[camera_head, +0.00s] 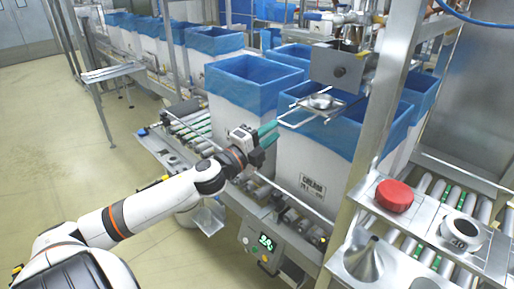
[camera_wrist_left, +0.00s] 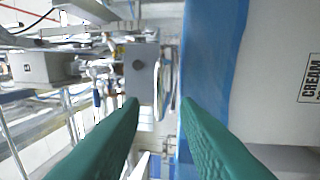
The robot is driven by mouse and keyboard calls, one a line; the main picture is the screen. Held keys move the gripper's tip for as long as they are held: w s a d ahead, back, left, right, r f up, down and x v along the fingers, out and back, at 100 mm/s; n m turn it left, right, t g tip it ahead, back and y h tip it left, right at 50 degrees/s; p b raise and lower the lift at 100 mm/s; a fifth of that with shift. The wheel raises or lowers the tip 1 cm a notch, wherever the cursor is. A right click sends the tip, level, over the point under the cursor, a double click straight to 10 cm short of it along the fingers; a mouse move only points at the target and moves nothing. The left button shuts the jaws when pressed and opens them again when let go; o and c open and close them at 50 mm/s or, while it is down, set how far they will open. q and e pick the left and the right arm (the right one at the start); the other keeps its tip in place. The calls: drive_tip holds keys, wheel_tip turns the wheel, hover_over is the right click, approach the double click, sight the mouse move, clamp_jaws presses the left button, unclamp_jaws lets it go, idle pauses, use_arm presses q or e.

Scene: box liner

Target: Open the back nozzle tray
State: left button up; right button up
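A metal tray with a wire frame (camera_head: 330,112) and a round metal piece (camera_head: 320,101) in it juts out under a grey box with a dark knob (camera_head: 340,68), above the blue-lined boxes. I take it to be the back nozzle tray. My left gripper (camera_head: 268,134), with green fingers, is left of and below this tray, in front of a white box, apart from the tray. In the left wrist view its fingers (camera_wrist_left: 160,103) are spread with nothing between them. The grey box with the knob (camera_wrist_left: 139,66) shows ahead of them. My right gripper is not in view.
White boxes with blue liners (camera_head: 252,95) stand on the roller conveyor, close to my left gripper. A metal post (camera_head: 378,115) rises right of the tray.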

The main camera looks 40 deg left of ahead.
use_arm(q)
drive_tip(key=s, duration=0.3)
drive_tip(key=s+b, duration=0.1)
drive_tip(key=shift+s+a+f, duration=0.2)
drive_tip(key=shift+s+f, duration=0.15)
drive_tip(key=shift+s, duration=0.05)
